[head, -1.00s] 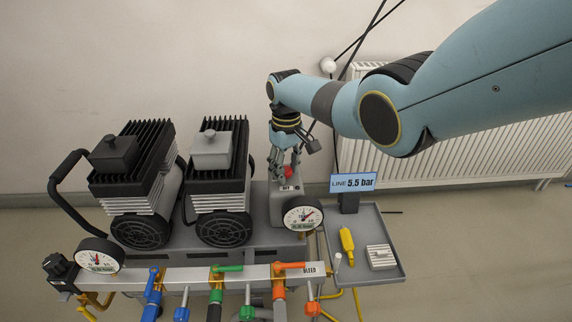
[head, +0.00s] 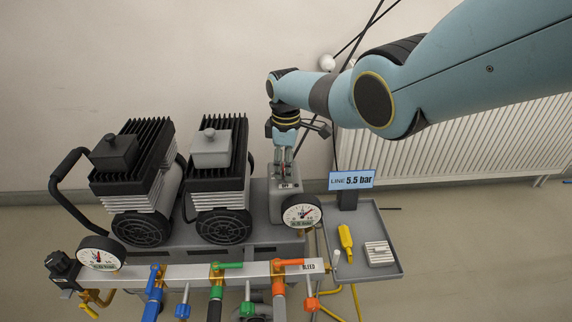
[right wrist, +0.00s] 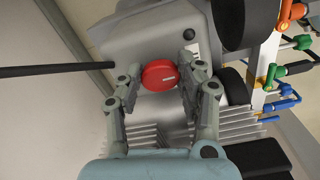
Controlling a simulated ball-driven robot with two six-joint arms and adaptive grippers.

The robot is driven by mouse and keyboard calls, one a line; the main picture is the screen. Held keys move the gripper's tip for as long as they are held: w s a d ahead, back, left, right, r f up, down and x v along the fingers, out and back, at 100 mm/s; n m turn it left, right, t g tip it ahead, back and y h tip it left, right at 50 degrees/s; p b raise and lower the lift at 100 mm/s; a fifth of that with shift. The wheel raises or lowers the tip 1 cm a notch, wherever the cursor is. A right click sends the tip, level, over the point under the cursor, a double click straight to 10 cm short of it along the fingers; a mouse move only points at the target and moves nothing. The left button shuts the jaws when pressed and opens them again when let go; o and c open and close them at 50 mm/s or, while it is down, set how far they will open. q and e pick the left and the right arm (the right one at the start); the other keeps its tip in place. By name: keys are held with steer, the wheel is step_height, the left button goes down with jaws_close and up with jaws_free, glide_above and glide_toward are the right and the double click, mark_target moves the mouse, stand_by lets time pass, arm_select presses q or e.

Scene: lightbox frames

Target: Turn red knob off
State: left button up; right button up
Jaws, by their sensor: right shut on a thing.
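The red knob (right wrist: 158,76) is round, with a pale mark on its face pointing to the right in the right wrist view. It sits on top of the grey switch box (head: 274,207) beside the compressors. My right gripper (head: 285,174) reaches down from above and is shut on the knob, its fingers hiding it in the head view. In the right wrist view, my right gripper's fingers (right wrist: 162,77) stand on both sides of the knob. A small label on the box, under the fingers, is too small to read surely. My left gripper is not in view.
Two finned compressors (head: 220,179) stand left of the box. A pressure gauge (head: 302,212) is at its front. A display (head: 352,180) reads LINE 5.5 bar. A tray (head: 392,233) holds a yellow tool. Coloured valves line the front rail (head: 191,275).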

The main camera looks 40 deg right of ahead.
stand_by(0.5)
steer(key=o, duration=1.1)
steer(key=shift+o, duration=0.2)
step_height(320, 180, up, 12)
steer(key=shift+r, duration=0.1)
